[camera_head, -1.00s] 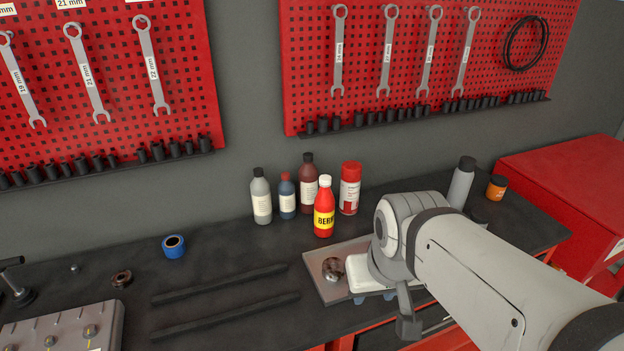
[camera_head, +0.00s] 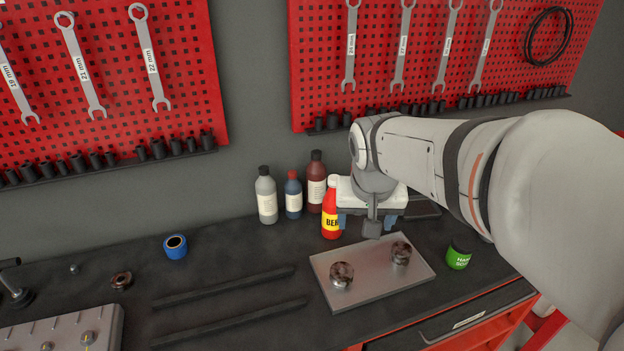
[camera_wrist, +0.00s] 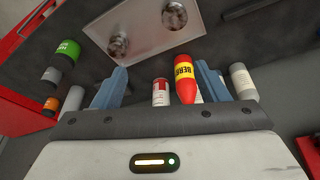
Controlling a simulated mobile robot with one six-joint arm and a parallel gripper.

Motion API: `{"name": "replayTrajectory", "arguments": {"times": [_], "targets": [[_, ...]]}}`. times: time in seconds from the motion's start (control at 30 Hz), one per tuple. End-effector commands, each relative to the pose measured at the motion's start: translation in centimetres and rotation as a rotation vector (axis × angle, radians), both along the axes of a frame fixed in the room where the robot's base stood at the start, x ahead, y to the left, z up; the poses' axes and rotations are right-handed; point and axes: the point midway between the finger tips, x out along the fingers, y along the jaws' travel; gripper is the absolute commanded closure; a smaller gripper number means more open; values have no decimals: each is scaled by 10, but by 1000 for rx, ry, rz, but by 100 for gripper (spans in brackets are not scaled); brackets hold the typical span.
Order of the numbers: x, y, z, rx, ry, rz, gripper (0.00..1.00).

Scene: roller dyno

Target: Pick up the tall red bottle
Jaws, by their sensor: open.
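The tall red bottle (camera_head: 330,220) has a yellow label and stands upright on the dark bench, its right side partly covered by my gripper in the head view. My gripper (camera_head: 365,224) is open, its blue fingers just right of the bottle in that view. In the wrist view the red bottle (camera_wrist: 185,82) shows between the fingers of my gripper (camera_wrist: 160,80), nearer the right one. The fingers appear empty; I cannot tell if either touches the bottle.
A grey bottle (camera_head: 266,197), a blue bottle (camera_head: 293,198) and a dark red bottle (camera_head: 316,184) stand close by at the back. A metal tray (camera_head: 372,286) with two round parts lies in front. A green can (camera_head: 459,256) stands right. Red pegboards (camera_head: 440,60) are behind.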

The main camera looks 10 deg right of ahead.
Motion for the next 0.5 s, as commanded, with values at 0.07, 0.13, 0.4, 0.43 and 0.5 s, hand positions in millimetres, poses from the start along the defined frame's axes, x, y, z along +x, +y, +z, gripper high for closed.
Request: {"name": "replayTrajectory", "arguments": {"times": [0.07,0.13,0.4,0.43,0.5], "targets": [[43,1,-1,-8,-6,-67,33],[79,2,-3,-14,-22,-130,33],[185,12,-27,-22,-85,-315,33],[192,13,-29,-20,-91,-329,33],[204,15,-33,-20,-101,-353,33]]}}
